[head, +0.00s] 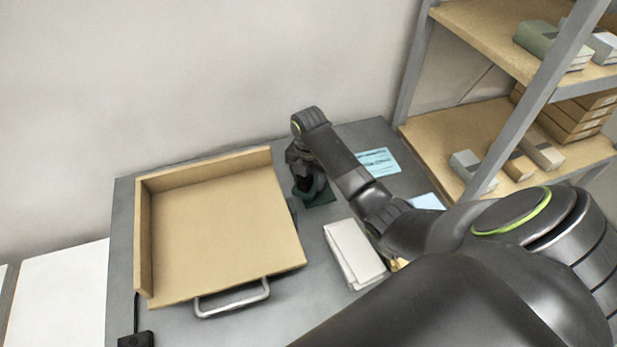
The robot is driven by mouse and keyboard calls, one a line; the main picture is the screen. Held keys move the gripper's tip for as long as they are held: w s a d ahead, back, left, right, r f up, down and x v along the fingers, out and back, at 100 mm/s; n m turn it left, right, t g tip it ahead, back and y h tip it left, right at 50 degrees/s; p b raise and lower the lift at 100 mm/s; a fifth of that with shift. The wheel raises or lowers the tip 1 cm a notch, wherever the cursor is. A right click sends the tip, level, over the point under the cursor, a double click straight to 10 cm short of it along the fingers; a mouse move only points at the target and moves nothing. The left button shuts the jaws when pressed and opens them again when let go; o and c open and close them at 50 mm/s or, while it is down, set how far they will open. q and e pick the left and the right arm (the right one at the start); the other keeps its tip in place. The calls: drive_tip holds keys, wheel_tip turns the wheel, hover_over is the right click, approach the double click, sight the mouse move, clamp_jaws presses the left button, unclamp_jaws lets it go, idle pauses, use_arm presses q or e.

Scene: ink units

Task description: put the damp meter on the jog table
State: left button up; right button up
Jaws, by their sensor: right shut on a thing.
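The jog table (225,225) is a light wooden board with raised walls at its left and back and a metal handle at its front. It lies on the left part of the grey table and its surface is empty. My right gripper (304,182) points down just right of the jog table's right edge, near the back. It is shut on a small dark thing, which looks like the damp meter and is mostly hidden by the gripper. A dark green base or pad (321,196) shows right under it; I cannot tell whether they touch. My left gripper is out of view.
A white paper stack (353,250) lies right of the jog table, partly beside my arm. A light blue sheet (379,161) lies at the back right. A shelf (455,140) with boxes stands at the right. A small black box (135,340) sits at the front left.

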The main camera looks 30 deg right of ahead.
drive_tip(key=shift+f, duration=0.2)
drive_tip(key=o, duration=1.1)
wheel_tip(320, 180, up, 7)
drive_tip(key=shift+w+d+f+b, duration=0.1)
drive_tip(key=shift+b, duration=0.4)
wheel_tip(320, 180, up, 4)
drive_tip(key=p, duration=0.3)
drive_tip(key=shift+r+p, duration=0.7)
drive_tip(key=shift+p, duration=0.25)
